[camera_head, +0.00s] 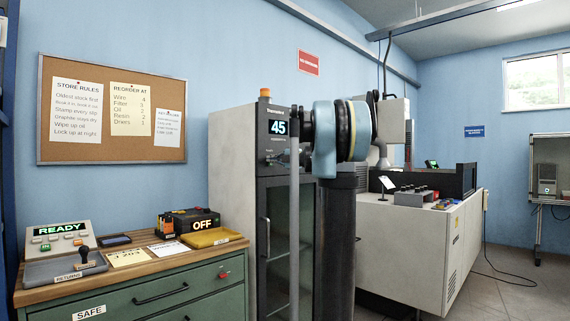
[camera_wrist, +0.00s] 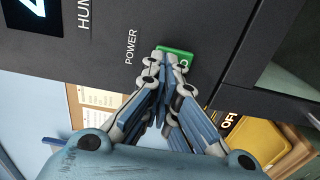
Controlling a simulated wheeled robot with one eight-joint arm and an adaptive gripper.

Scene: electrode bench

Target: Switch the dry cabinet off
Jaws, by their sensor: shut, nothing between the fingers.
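The dry cabinet (camera_head: 233,176) is a tall grey cabinet with a dark front, a glass door and a display (camera_head: 278,128) reading 45. In the wrist view its dark panel (camera_wrist: 190,20) bears the label POWER (camera_wrist: 131,47) beside a green switch (camera_wrist: 178,53). My gripper (camera_wrist: 169,62) is shut and empty, with its fingertips at the switch and covering part of it. I cannot tell whether they press on it. In the head view my arm hides part of the cabinet front, and the switch cannot be made out.
A green drawer bench (camera_head: 190,287) stands left of the cabinet. It carries a console reading READY (camera_head: 58,240), a black box reading OFF (camera_head: 203,225) and a yellow tray (camera_head: 212,238). A white machine (camera_head: 420,235) stands to the right. Open floor shows at far right.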

